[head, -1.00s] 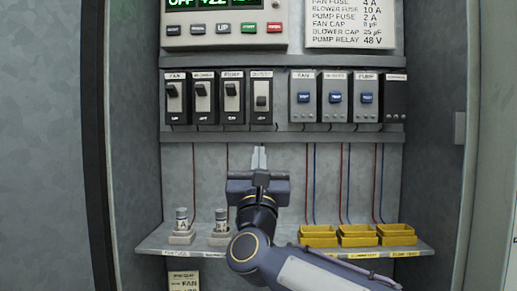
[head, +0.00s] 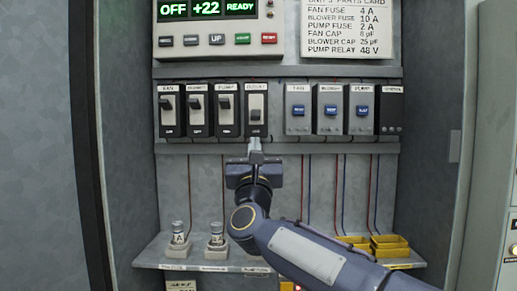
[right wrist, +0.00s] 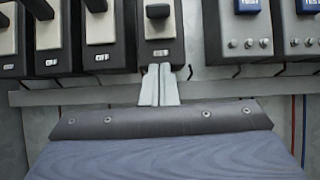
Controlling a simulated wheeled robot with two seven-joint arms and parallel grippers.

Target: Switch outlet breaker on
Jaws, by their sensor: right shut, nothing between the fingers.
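The outlet breaker (head: 248,104) is the rightmost of the black breakers in the left row, with a pale face and a dark toggle (head: 256,114). Its toggle sits lower than those on its neighbours. In the right wrist view the outlet breaker (right wrist: 172,51) shows an OFF mark below its toggle (right wrist: 159,11). My right gripper (head: 255,147) is shut and empty, its tips just below the breaker's lower edge. The fingers (right wrist: 159,76) point up at it in the right wrist view; I cannot tell whether they touch. My left gripper is not in view.
Fan, blower and pump breakers (head: 196,105) stand to the left, and modules with blue test buttons (head: 330,110) to the right. A display (head: 207,10) above reads OFF, +22, READY. A shelf below holds capped cylinders (head: 216,236) and yellow bins (head: 390,246).

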